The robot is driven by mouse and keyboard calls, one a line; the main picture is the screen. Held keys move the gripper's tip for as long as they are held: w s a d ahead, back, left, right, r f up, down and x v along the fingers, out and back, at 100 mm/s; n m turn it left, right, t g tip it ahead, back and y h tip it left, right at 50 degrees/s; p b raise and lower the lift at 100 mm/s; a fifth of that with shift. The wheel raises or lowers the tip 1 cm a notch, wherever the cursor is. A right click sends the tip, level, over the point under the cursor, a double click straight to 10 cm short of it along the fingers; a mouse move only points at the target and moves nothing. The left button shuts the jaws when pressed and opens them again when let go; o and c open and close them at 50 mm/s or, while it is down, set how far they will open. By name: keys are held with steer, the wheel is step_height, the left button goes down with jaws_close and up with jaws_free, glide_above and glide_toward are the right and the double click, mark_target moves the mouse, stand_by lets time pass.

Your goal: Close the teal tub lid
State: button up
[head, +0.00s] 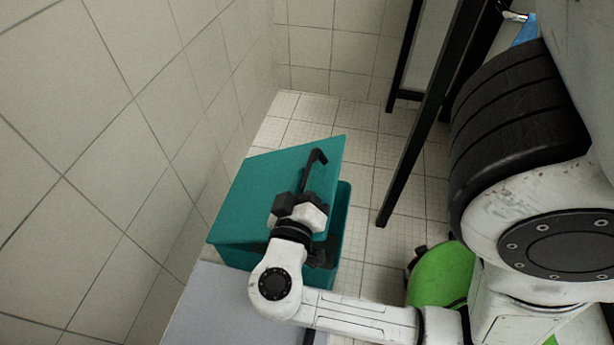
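The teal tub (343,215) stands on the tiled floor by the left wall. Its teal lid (255,190) is tilted up over it, with a gap along the right side where the tub's rim and dark inside show.
A pale grey flat surface (215,300) lies in front of the tub, at the bottom. The tiled wall (110,150) runs close along the left. Black posts (425,125) of a frame stand to the right. Bare floor (383,170) lies between the tub and the posts.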

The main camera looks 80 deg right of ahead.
steer(key=shift+o, duration=1.1)
steer(key=a+p, duration=0.1)
steer(key=a, duration=0.2)
steer(key=a+p, duration=0.1)
steer(key=a, duration=0.2)
steer(key=a+p, duration=0.1)
steer(key=a, duration=0.2)
steer(key=shift+w+a+r, duration=0.1)
steer(key=shift+w+a, duration=0.05)
steer(key=shift+w, duration=0.15)
steer(key=shift+a, duration=0.75)
steer(key=shift+c, duration=0.2)
